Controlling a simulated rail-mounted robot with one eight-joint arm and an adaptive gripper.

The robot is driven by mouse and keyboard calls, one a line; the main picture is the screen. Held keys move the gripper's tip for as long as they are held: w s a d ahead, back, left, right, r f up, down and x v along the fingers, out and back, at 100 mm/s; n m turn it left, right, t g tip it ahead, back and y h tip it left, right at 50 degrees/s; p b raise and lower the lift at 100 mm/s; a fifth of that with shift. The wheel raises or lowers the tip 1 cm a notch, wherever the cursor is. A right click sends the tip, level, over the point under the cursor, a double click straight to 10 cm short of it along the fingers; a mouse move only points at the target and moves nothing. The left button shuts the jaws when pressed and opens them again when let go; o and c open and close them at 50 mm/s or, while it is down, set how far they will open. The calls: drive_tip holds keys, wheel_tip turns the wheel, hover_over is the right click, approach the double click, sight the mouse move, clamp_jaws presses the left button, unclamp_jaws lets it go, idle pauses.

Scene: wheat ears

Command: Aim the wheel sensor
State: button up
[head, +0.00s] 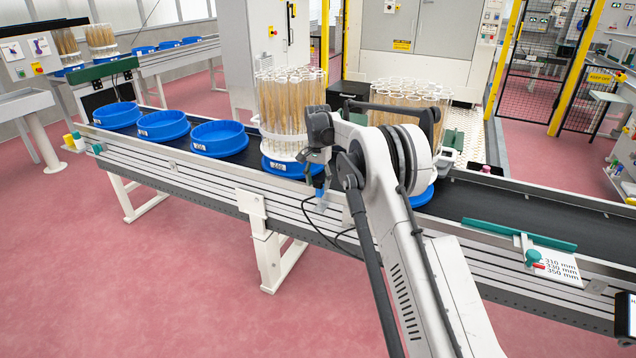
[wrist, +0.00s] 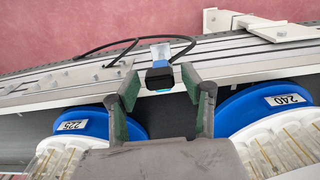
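The wheel sensor (wrist: 159,76) appears in the wrist view as a small black block with blue edges. It is on a clear bracket at the conveyor's side rail, with a black cable looping from it. In the head view, a small blue part (head: 321,192) at the rail below my gripper looks like the same sensor. My gripper (wrist: 161,84) is open, with one green-padded finger on each side of the sensor and visible gaps to both. In the head view my gripper (head: 319,160) hangs in front of the wheel labelled 240 (head: 284,168). Its fingertips are hard to make out there.
In the wrist view, blue wheels labelled 225 (wrist: 72,122) and 240 (wrist: 262,104) flank my fingers closely. Tall clear tubes of wheat ears (head: 290,105) stand on the wheel behind my gripper. Empty blue wheels (head: 219,138) sit left on the conveyor (head: 570,230); its right stretch is mostly clear.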

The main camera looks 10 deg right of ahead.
sight(318, 181)
wheel_tip(318, 181, up, 12)
idle(0.8)
